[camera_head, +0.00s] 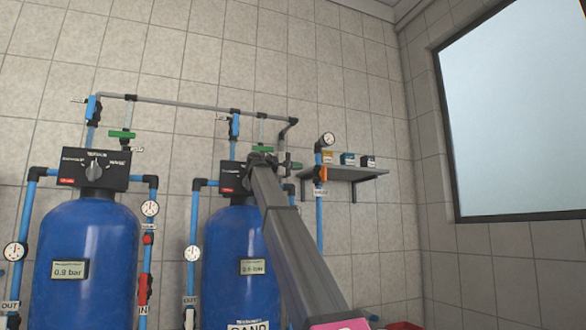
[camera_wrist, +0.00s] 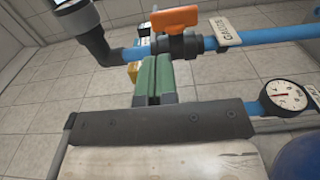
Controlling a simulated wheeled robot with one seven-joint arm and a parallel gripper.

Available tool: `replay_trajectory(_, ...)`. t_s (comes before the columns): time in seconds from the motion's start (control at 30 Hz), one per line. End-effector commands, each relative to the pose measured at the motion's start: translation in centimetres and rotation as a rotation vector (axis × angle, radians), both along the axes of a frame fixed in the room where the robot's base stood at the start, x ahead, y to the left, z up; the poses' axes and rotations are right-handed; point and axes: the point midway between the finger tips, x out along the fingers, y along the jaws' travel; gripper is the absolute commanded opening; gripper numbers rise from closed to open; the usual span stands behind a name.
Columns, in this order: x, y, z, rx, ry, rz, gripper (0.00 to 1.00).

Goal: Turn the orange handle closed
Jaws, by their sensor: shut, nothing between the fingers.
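The orange handle (camera_head: 323,174) sits on a valve on a vertical blue pipe, left of the wall shelf. In the wrist view the orange handle (camera_wrist: 174,19) is at the top centre, lying roughly along the blue pipe on a dark valve body. My gripper (camera_head: 297,166) is just left of the handle in the head view. In the wrist view my gripper (camera_wrist: 153,66) shows its green fingers pressed together, empty, with the tips close to the valve body. I cannot tell whether they touch it.
A white tag (camera_wrist: 227,33) hangs on the pipe beside the valve. A pressure gauge (camera_head: 327,139) tops the pipe. A shelf (camera_head: 345,173) with small boxes is to the right. Blue tanks (camera_head: 87,255) with pipes stand left.

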Motion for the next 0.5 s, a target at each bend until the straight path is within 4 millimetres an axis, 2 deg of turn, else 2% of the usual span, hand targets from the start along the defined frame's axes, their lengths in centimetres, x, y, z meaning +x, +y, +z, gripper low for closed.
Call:
replay_trajectory(0.03, 0.3, -1.1, 0.0, 0.0, 0.0, -0.002, 0.0)
replay_trajectory(0.3, 1.9, -5.7, 0.0, 0.0, 0.0, -0.001, 0.0)
replay_trajectory(0.5, 2.7, -8.0, 0.0, 0.0, 0.0, 0.0, 0.0)
